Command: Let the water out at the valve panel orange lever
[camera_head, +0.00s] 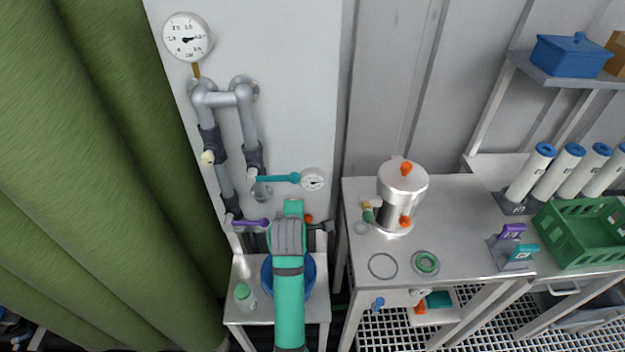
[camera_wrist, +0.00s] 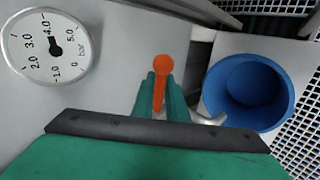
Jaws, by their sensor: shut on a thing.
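The orange lever (camera_wrist: 161,72) stands out between the teal fingers of my gripper (camera_wrist: 160,92) in the wrist view. The fingers are shut on it, one on each side, and its rounded end shows beyond them. In the head view my arm comes up from the bottom to the valve panel (camera_head: 300,110) and covers most of the lever. Only a small orange part (camera_head: 308,218) shows just right of my gripper (camera_head: 293,207). The valve body behind the fingers is mostly hidden.
A blue bucket (camera_wrist: 248,92) stands on a small stand below the panel, partly behind my arm. A teal lever (camera_head: 277,179) and a purple lever (camera_head: 250,223) are close by. Gauges (camera_head: 187,37) (camera_wrist: 48,45) sit on the panel. A bench with a steel vessel (camera_head: 402,190) is at right.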

